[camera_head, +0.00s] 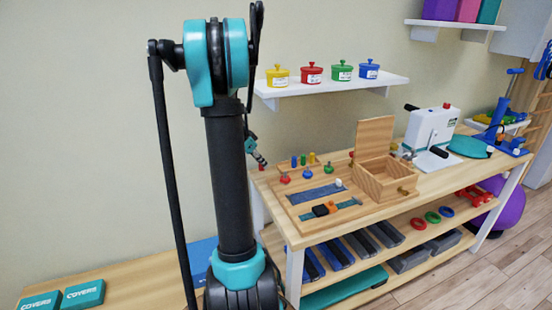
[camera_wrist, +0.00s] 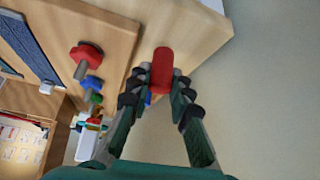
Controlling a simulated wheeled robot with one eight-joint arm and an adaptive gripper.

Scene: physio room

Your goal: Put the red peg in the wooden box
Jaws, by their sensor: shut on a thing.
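The red peg (camera_wrist: 162,71) is a short red cylinder between the two fingertips of my gripper (camera_wrist: 162,84) in the wrist view. My gripper is shut on one end of it, and the other end sticks out past the tips. In the head view my gripper (camera_head: 259,158) is small, beside the left end of the wooden activity board. The wooden box (camera_head: 372,181) stands open on the bench to the right of the board, its lid (camera_head: 374,136) raised at the back. My gripper is well to the left of the box.
The board (camera_head: 286,196) holds several coloured pegs, knobs and strips. A shelf (camera_head: 340,88) with several coloured pots hangs above. A white device (camera_head: 432,130) stands right of the box. My arm column hides part of the left side.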

